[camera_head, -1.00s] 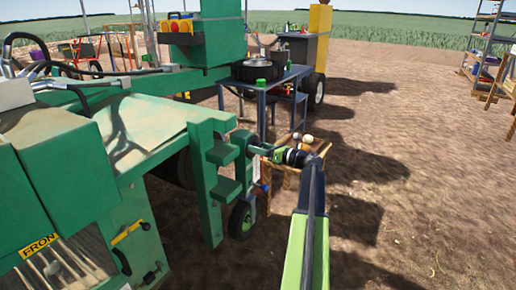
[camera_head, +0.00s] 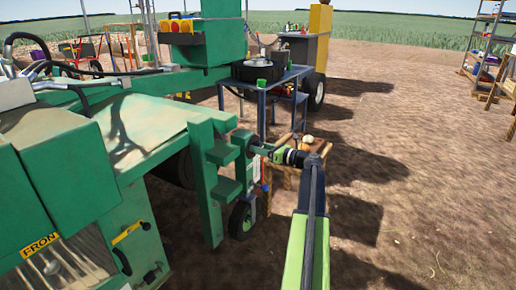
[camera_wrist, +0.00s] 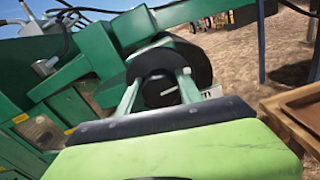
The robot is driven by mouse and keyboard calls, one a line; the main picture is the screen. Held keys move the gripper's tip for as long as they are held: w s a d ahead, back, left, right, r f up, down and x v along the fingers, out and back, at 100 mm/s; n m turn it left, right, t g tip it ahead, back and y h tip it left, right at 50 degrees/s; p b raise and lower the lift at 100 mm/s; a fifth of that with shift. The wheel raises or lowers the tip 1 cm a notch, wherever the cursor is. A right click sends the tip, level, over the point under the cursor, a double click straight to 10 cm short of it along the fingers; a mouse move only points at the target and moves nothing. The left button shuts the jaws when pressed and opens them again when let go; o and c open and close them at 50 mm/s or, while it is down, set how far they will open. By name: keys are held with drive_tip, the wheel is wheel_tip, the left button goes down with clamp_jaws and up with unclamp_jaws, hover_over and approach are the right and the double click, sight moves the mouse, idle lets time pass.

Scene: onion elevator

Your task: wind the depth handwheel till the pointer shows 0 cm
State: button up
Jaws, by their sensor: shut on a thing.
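The depth handwheel (camera_wrist: 196,60) is a dark round disc with a black hub, at the middle of the wrist view. A pale line marks the hub's face. My gripper (camera_wrist: 160,86) has a pale finger on either side of the hub and is shut on it. In the head view my gripper (camera_head: 264,149) reaches left to the green machine's wheel bracket, where it hides most of the handwheel. A white plate (camera_wrist: 212,92) with partly hidden dark letters shows behind my right finger. I cannot make out the pointer or its reading.
The green machine (camera_head: 88,170) fills the left side. A small depth tyre (camera_head: 241,219) stands below the bracket. A wooden crate stand (camera_head: 290,173) with round onions is close behind my wrist. A blue table (camera_head: 268,90) stands farther back.

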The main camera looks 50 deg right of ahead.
drive_tip(key=n, duration=0.8)
drive_tip(key=shift+s+a+f+n, duration=0.1)
drive_tip(key=shift+n, duration=0.3)
drive_tip(key=n, duration=0.4)
drive_tip(key=shift+a, duration=0.1)
drive_tip(key=shift+f+n, duration=0.1)
drive_tip(key=shift+n, duration=2)
drive_tip(key=o, duration=1.4)
drive_tip(key=shift+c, duration=0.2)
